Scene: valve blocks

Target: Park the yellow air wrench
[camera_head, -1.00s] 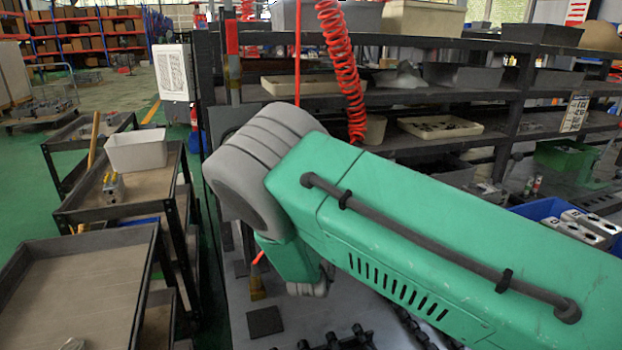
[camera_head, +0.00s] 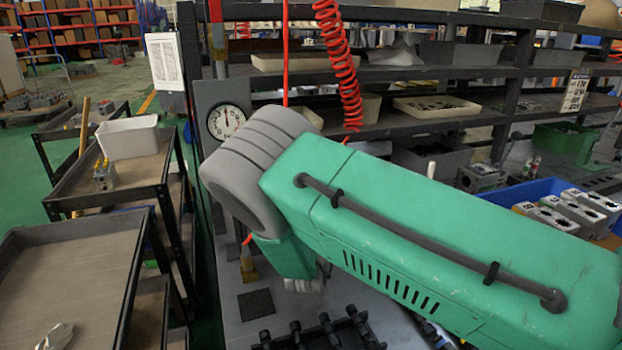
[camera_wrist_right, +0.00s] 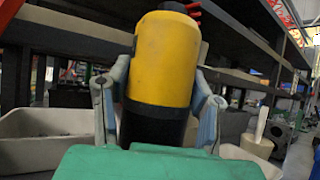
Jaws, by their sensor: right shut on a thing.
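In the right wrist view the yellow air wrench (camera_wrist_right: 165,60) stands upright between the fingers of my right gripper (camera_wrist_right: 160,105), which is shut on it. Its lower part is black and a bit of red shows at its top. In the head view my green right arm reaches in from the right and hides the right gripper and the wrench. A red coiled hose (camera_head: 338,65) hangs down behind the arm. My left gripper is in neither view. No parking place for the wrench can be made out.
A grey bench (camera_head: 228,300) holds a dark square pad (camera_head: 256,304) and a black knobbed rack (camera_head: 320,332). A blue bin (camera_head: 530,190) with valve blocks stands at right. Shelves with trays (camera_head: 435,107) rise behind.

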